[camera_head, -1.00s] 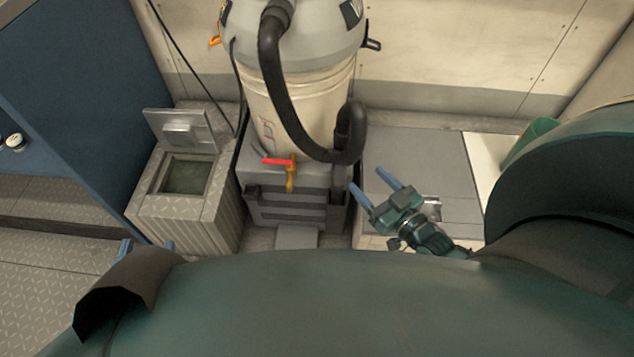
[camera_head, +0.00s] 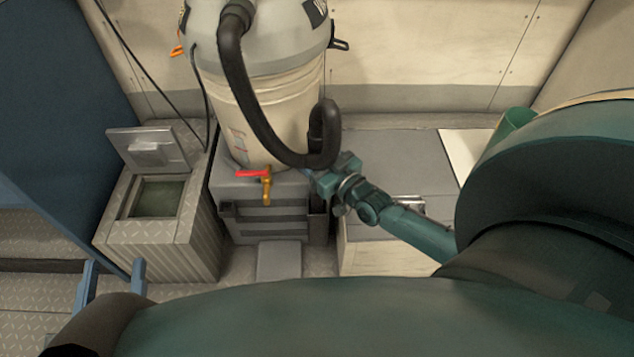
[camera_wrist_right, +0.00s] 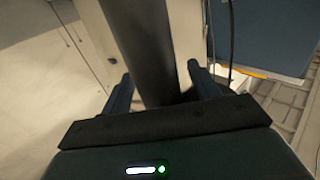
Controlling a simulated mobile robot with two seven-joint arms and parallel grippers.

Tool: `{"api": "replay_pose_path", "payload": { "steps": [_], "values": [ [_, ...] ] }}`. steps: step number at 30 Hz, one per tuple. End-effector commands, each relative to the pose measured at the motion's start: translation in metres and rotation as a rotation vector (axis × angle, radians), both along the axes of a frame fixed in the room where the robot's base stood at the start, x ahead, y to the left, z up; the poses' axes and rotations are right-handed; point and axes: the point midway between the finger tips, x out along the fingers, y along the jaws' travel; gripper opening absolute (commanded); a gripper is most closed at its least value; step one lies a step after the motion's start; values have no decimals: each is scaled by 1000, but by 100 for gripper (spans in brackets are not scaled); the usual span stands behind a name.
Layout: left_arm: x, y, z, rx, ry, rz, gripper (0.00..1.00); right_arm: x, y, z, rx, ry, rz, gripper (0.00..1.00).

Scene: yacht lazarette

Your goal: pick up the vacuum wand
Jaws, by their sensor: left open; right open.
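The vacuum wand (camera_head: 316,122) is a dark upright tube beside the big grey and cream vacuum, partly hidden by the looped hose and my right gripper. My right gripper (camera_head: 313,174) reaches it from the right, and its fingertips are hidden in the head view. In the right wrist view the dark tube (camera_wrist_right: 150,45) runs between the two open fingers of that gripper (camera_wrist_right: 162,88). I cannot tell whether either finger touches it. My left gripper (camera_head: 112,276) is open and empty at the lower left, far from the wand.
The vacuum (camera_head: 262,112) stands on a grey base with a red-handled valve (camera_head: 256,174) in front. The black hose (camera_head: 247,95) loops close above my right gripper. An open-lidded box (camera_head: 150,215) stands to the left. A flat grey panel (camera_head: 390,155) lies to the right.

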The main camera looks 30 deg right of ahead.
Motion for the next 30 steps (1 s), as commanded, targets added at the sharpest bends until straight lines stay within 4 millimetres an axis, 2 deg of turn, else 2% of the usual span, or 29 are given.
{"api": "replay_pose_path", "payload": {
  "steps": [3,9,27,30],
  "values": [
    [-1,-2,4,-13,-8,-6,42,7,1,0,0,1,0,61],
    [-2,-3,5,-17,-7,-10,42,7,1,0,0,2,0,61],
    [-1,-2,4,-12,-7,-7,42,7,1,0,0,1,0,13],
    [-1,-1,4,-11,-7,-6,42,8,1,2,0,-3,0,13]
  ]
}}
